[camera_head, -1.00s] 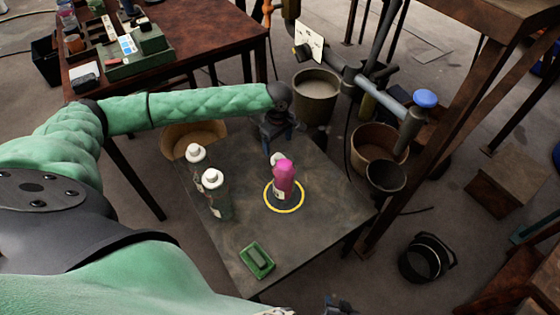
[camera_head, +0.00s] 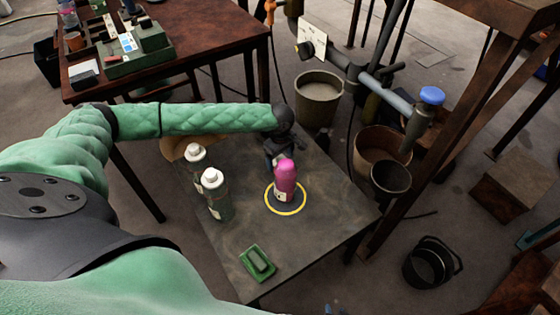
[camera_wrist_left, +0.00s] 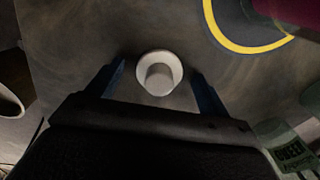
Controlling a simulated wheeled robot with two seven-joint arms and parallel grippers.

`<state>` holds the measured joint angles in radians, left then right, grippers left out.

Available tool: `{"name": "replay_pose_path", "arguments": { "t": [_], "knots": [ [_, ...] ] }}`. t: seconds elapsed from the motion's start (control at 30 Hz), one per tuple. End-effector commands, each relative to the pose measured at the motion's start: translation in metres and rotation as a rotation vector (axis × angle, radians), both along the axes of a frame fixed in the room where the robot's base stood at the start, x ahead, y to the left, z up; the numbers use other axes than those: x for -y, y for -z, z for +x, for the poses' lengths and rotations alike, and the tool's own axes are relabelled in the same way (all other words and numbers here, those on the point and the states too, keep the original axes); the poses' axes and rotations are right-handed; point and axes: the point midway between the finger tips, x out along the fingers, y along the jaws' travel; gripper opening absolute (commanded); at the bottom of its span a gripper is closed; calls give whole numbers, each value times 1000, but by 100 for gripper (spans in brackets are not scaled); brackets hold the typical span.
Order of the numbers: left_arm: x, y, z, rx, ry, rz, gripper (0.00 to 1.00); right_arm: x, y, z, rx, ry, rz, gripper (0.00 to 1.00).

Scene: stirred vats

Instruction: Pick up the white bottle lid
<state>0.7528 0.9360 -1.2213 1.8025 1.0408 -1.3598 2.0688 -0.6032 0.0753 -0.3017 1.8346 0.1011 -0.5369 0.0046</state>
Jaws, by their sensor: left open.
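The white bottle lid (camera_wrist_left: 159,73) lies on the dark table in the left wrist view, round with a narrower raised part. My left gripper (camera_wrist_left: 158,80) is open, its blue fingers on either side of the lid, not shut on it. In the head view my left gripper (camera_head: 277,152) is beyond the pink bottle (camera_head: 285,181), and the lid is mostly hidden there. The pink bottle stands inside a yellow ring (camera_head: 273,209). Only a small part of my right gripper (camera_head: 336,310) shows at the bottom edge of the head view.
Two white-capped bottles (camera_head: 216,202) (camera_head: 197,165) stand on the table's left side. A green tray (camera_head: 246,256) with a block lies near the front. Buckets and pipes (camera_head: 385,90) stand beyond the table's right. Bare tabletop (camera_head: 315,235) lies in front of the ring.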

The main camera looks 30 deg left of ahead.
Motion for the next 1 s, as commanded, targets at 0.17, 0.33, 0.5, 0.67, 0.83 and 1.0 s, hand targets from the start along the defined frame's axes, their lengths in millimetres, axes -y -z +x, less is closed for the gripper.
{"name": "replay_pose_path", "arguments": {
  "t": [0.17, 0.33, 0.5, 0.67, 0.83, 1.0],
  "knots": [
    [0, 1, 0, 1, 0, 0, 80, -1, 0, -1, -1, 0, 1, 36],
    [0, 1, 0, 1, 0, 0, 56, -1, 0, -1, -1, 0, 1, 36],
    [0, 1, 0, 0, 0, 0, 32, -1, 0, -1, 0, 0, 1, 36],
    [0, 1, 0, 0, 0, 0, 32, 0, 0, -1, 0, 1, 1, 36],
    [0, -6, 0, 1, 0, -1, 32, 0, -2, 0, 0, 0, 0, 36],
    [0, -32, 0, 2, -1, -2, 32, 1, -7, 0, 0, -1, -1, 36]
  ]
}}
